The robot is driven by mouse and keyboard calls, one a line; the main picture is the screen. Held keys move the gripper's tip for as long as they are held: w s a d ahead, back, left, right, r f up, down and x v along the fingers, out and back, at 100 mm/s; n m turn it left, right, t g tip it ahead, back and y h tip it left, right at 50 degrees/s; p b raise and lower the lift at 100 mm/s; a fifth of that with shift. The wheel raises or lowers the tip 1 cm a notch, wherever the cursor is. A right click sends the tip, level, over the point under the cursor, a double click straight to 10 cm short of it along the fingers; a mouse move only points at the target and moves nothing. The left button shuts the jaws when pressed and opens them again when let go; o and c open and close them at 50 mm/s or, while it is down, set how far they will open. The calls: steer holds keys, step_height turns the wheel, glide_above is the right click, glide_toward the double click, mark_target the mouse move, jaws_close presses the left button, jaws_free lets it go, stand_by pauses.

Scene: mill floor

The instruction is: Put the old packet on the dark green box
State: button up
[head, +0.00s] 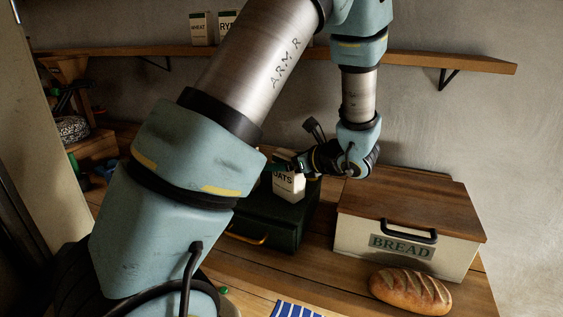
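The pale packet marked OATS (289,184) is upright at the dark green box (262,219), its lower end in front of or on the lid in the head view. Whether its base touches the lid is hard to tell. My gripper (284,165) reaches in from the right at the packet's upper part, with a dark finger across its front. The other finger is hidden, so I cannot tell whether the gripper grips the packet or is only around it. My arm covers the left part of the box.
A cream bread bin (405,252) with a wooden lid stands right of the green box. A loaf (410,291) lies in front of it, and a blue striped cloth (297,310) is at the front edge. A wall shelf (440,60) holds packets behind my arm.

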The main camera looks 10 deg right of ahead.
steer(key=shift+s+d+r, duration=0.1)
steer(key=shift+d+r, duration=0.05)
steer(key=shift+r, duration=0.1)
steer(key=b+v, duration=0.2)
steer(key=v, duration=0.9)
steer(key=shift+s+r, duration=0.2)
steer(key=shift+s, duration=0.05)
steer(key=shift+s+d, duration=0.1)
steer(key=shift+d, duration=0.1)
